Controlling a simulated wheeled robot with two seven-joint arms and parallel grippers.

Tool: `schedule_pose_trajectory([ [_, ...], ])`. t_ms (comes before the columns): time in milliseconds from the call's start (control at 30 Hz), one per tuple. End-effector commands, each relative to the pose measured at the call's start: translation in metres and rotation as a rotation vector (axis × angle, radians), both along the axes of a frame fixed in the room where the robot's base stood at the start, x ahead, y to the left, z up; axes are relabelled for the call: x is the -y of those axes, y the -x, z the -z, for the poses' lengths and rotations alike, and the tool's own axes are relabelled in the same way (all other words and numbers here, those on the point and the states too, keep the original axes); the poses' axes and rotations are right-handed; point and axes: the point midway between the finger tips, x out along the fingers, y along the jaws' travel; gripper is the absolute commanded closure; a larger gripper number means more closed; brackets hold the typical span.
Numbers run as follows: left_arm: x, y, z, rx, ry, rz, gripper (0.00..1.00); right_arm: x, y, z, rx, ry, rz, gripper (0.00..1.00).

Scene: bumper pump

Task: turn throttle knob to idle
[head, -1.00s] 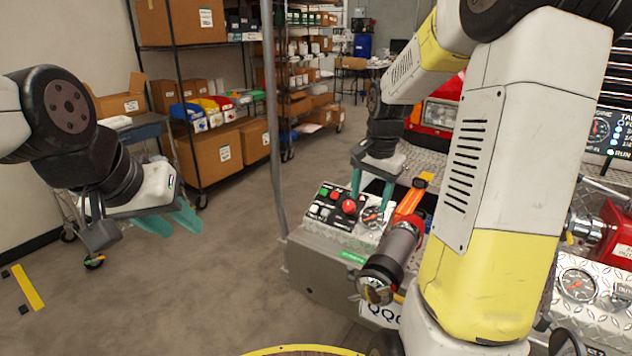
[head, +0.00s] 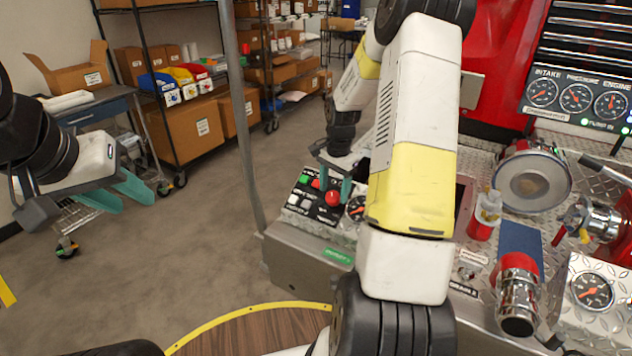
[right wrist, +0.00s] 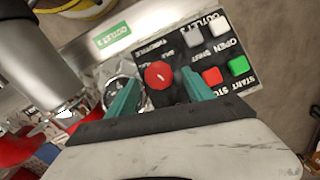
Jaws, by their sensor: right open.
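The red throttle knob (right wrist: 158,74) is round with a small white mark, set on a black panel (right wrist: 180,50). In the head view the knob (head: 333,198) shows just below my right gripper. My right gripper (right wrist: 160,90) is open, with one teal finger on each side of the knob in the right wrist view; I cannot tell whether they touch it. It also shows in the head view (head: 333,180). My left gripper (head: 120,195) is open and empty over the floor at the left, away from the panel.
Green, red, white and grey buttons (right wrist: 228,72) sit close beside the knob. A round gauge (head: 356,208) is on its other side. My right arm hides part of the pump deck. Gauges, chrome fittings and a red bottle (head: 484,222) stand to the right. A grey pole (head: 238,120) rises at the left.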

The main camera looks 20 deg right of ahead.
Motion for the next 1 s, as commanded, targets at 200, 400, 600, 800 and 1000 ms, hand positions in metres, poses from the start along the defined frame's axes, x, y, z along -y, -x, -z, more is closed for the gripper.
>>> schedule_pose_trajectory([
  [200,0.000,0.000,0.000,0.000,0.000,0.000,0.64,-0.001,-0.001,0.020,-0.001,0.000,0.000,0.40],
  [400,0.000,0.000,0.000,0.000,0.000,0.000,0.64,-0.001,-0.001,0.021,0.000,0.000,-0.001,0.40],
  [600,0.000,0.000,0.000,0.000,0.000,0.000,0.64,-0.001,-0.001,0.021,0.000,0.000,-0.001,0.63],
  [800,0.000,0.000,0.000,0.000,0.000,0.000,0.64,-0.001,-0.001,0.021,0.000,0.000,-0.001,1.00],
  [1000,0.000,0.000,0.000,0.000,0.000,0.000,0.64,-0.001,-0.002,0.021,-0.003,0.005,-0.012,1.00],
])
